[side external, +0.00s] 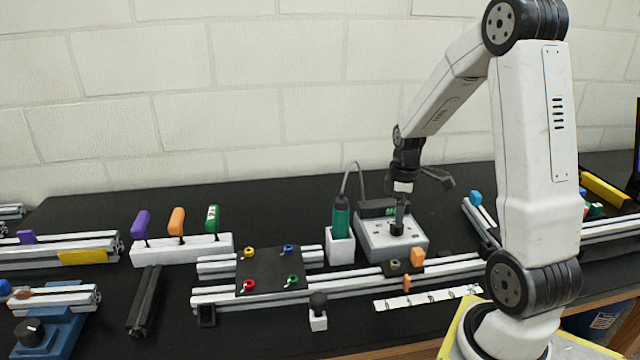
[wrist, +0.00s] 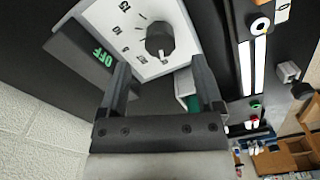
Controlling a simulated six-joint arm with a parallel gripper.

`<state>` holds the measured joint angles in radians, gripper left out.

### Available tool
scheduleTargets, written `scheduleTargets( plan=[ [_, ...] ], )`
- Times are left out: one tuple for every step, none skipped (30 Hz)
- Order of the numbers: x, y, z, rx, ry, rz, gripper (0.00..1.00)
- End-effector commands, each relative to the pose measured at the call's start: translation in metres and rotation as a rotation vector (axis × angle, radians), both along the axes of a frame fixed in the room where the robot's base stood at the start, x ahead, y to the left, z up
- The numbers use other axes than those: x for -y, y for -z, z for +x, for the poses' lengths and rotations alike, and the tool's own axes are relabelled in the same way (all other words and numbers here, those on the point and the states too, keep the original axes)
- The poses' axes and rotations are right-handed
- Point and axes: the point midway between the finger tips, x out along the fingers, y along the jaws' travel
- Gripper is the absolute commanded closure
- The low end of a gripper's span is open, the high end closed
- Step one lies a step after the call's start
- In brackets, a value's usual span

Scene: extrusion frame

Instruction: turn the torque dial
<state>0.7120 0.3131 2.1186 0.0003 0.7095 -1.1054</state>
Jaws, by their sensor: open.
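The torque dial is a dark round knob (wrist: 160,38) on the white face of a control box (wrist: 130,18), with numbers and tick marks around it. A pale pointer mark shows on the knob's lower side in the wrist view. In the side external view the box (side external: 412,246) stands on the bench and the knob (side external: 397,230) is on its top. My gripper (wrist: 160,63) is open, its two fingers apart and nothing between them. It points down above the knob in the side external view (side external: 400,212). I cannot tell whether a finger touches the knob.
A dark panel (wrist: 104,61) reads OFF in green. A green screwdriver (side external: 341,217) stands in a white holder (side external: 341,247) left of the box, with a cable rising from it. Aluminium rails (side external: 245,297) and an orange block (side external: 417,257) lie in front. Bare bench lies behind the rack.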

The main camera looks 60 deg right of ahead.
Motion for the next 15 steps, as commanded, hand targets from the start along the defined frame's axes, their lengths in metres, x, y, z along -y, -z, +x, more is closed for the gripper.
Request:
scheduleTargets(
  plan=[
    [-0.001,0.007,0.000,-0.003,0.000,0.003,0.16],
    [0.000,0.010,0.000,-0.003,0.000,0.002,0.16],
    [-0.001,0.015,0.000,-0.003,0.000,0.003,0.16],
    [-0.001,0.019,-0.001,-0.003,0.000,0.003,0.16],
    [-0.001,0.022,0.000,-0.002,0.000,0.002,0.16],
    [-0.001,0.027,-0.001,-0.003,0.000,0.003,0.16],
    [-0.001,0.030,0.000,-0.002,0.000,0.003,0.16],
    [0.000,0.032,0.000,-0.002,0.000,0.002,0.16],
    [0.000,0.036,0.000,-0.002,0.000,0.001,0.16],
    [0.000,0.038,0.000,-0.002,0.000,0.002,0.16],
    [0.000,0.040,0.000,-0.002,0.000,0.002,0.16],
    [0.000,0.043,0.000,0.000,0.000,0.001,0.16],
    [0.000,0.044,0.000,0.000,0.000,0.001,0.16],
    [0.000,0.045,0.000,0.000,0.000,0.001,0.16],
    [0.000,0.047,0.000,0.000,0.000,0.001,0.16]
  ],
)
